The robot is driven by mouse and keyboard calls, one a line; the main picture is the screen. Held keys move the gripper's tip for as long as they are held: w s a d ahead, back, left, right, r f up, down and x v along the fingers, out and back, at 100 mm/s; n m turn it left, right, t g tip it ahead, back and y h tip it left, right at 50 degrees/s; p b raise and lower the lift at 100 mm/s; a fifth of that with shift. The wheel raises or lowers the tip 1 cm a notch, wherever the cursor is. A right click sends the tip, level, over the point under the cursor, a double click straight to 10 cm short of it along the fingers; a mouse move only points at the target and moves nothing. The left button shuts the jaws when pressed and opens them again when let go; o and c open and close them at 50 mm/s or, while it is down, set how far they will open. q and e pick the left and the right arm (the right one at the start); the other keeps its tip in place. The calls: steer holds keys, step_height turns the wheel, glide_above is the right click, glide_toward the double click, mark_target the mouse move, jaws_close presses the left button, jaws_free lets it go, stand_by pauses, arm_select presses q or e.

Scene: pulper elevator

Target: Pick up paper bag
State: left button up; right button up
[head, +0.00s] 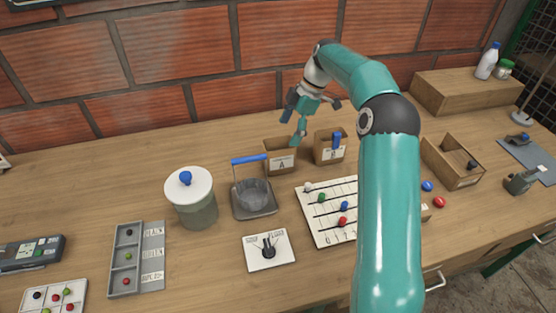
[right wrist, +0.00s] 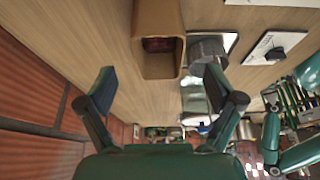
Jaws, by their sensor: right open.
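Two brown paper bags stand upright on the bench near the wall. The bag marked A (head: 282,162) is open at the top. The bag marked B (head: 328,150) stands to its right with a blue clip-like piece at its top. My right gripper (head: 299,118) is open, above and slightly behind bag A, and holds nothing. In the right wrist view, one open bag (right wrist: 158,25) lies ahead between the spread fingers (right wrist: 160,84), apart from them, with something dark reddish inside. Its label is not visible there. My left gripper is not in view.
A metal scoop-like container with a blue handle (head: 252,190) stands close in front of bag A. A lidded jar (head: 190,198) is to its left. A bead board (head: 325,222) lies in front of bag B. The bench behind the jar is clear.

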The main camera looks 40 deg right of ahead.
mark_target(276, 152)
steer(key=x, duration=0.3)
steer(key=shift+a+f, duration=0.2)
steer(key=shift+f, duration=0.15)
steer(key=shift+w+p+x, duration=0.1)
steer(key=shift+p+x, duration=0.15)
steer(key=shift+x, duration=1.05)
steer(key=shift+w+p+x, duration=0.15)
steer(key=shift+p+x, duration=0.05)
steer(key=shift+x, duration=1.05)
steer(key=shift+a+r, duration=0.15)
steer(key=shift+a, duration=0.05)
steer(key=c, duration=1.3)
